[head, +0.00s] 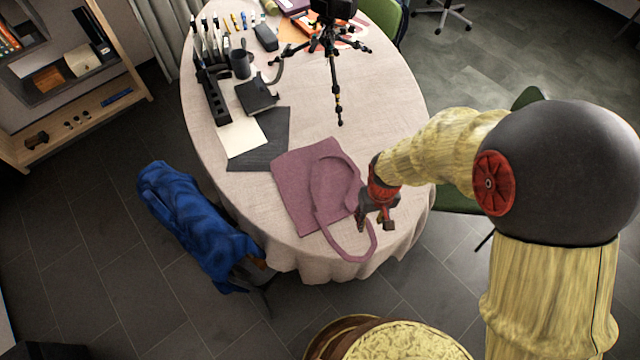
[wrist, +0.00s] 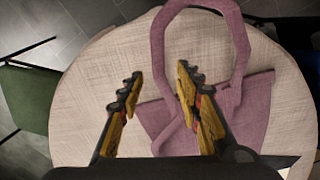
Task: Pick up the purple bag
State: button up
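The purple bag (head: 300,182) lies flat near the front edge of the table (head: 235,185). One strap loops over its body and another strap loop reaches past its front side toward the table edge. My gripper (head: 376,222) is at the bag's right side, close to the straps. In the wrist view, the two fingers of my gripper (wrist: 157,92) are spread apart with nothing clearly held between them. There the bag (wrist: 254,100) lies beyond and beside the right finger, and a strap arches up past that finger. The fingers and the palm hide part of the bag.
A dark folder (head: 262,150) and a white sheet lie behind the bag. A tripod (head: 335,70) stands farther back on the table. A chair with a blue jacket (head: 190,215) is at the left, and a green chair (wrist: 25,98) shows in the wrist view.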

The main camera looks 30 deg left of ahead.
aim_at(370, 226)
jog(key=f, duration=0.1)
jog(key=f+b, duration=0.1)
jog(key=f, duration=0.2)
jog(key=shift+s+d+f+b, duration=0.15)
jog(key=shift+d+f+b, duration=0.1)
jog(key=shift+f+b, duration=0.15)
jog(key=shift+r, duration=0.1)
jog(key=shift+c, duration=0.8)
jog(key=c, duration=0.7)
